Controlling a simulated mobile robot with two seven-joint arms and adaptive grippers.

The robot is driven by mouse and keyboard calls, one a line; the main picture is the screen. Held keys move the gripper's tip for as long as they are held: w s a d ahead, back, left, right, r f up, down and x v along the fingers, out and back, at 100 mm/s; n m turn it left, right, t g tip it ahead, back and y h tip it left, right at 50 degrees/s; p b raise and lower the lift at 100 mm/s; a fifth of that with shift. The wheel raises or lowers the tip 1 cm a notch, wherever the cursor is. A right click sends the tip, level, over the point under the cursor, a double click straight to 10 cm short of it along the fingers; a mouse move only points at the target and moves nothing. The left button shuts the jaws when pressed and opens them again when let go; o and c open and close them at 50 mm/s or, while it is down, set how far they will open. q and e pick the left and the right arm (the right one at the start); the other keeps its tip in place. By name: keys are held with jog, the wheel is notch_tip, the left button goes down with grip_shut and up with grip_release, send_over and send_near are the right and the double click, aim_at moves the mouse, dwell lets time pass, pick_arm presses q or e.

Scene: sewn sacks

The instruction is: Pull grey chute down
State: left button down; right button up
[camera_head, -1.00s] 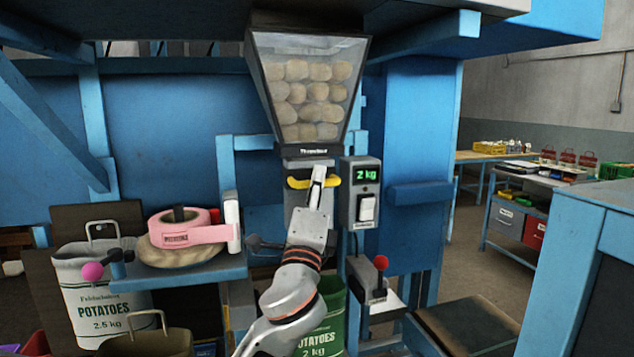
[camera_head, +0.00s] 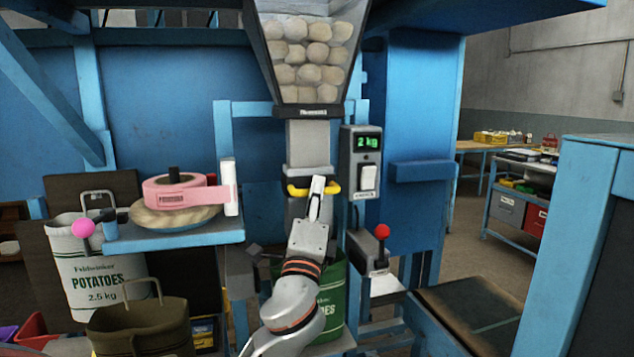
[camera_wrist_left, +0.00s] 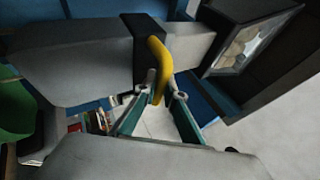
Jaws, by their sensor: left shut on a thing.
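The grey chute (camera_head: 308,147) hangs below the hopper of potatoes (camera_head: 306,55), with a long grey section showing under the hopper's dark collar. A yellow handle (camera_head: 297,190) sits across its lower part. My left gripper (camera_head: 318,186) is shut on the yellow handle at the chute's front. The left wrist view shows the fingers (camera_wrist_left: 160,88) at the yellow handle (camera_wrist_left: 159,58), beside the grey chute (camera_wrist_left: 75,62). A green potato sack (camera_head: 331,295) stands below the chute, partly hidden by my left arm. My right gripper is not in view.
A scale box (camera_head: 362,165) reading 2 kg is close right of the chute. A red-knobbed lever (camera_head: 382,233) stands below it. A blue shelf (camera_head: 190,238) with pink tape (camera_head: 175,192) is at left. A white sack (camera_head: 90,270) and brown sack (camera_head: 140,325) stand lower left.

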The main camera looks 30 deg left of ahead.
pick_arm(q)
notch_tip(320, 180, down, 7)
jog(key=b, duration=0.3)
jog(key=shift+f, duration=0.15)
jog(key=c, duration=2.4)
grip_release()
jog(key=shift+w+d, duration=0.1)
jog(key=shift+o, duration=0.2)
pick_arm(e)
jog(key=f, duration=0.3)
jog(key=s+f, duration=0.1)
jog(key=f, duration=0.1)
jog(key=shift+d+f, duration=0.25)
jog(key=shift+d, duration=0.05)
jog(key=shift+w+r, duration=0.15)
pick_arm(q)
jog(key=v, duration=1.2)
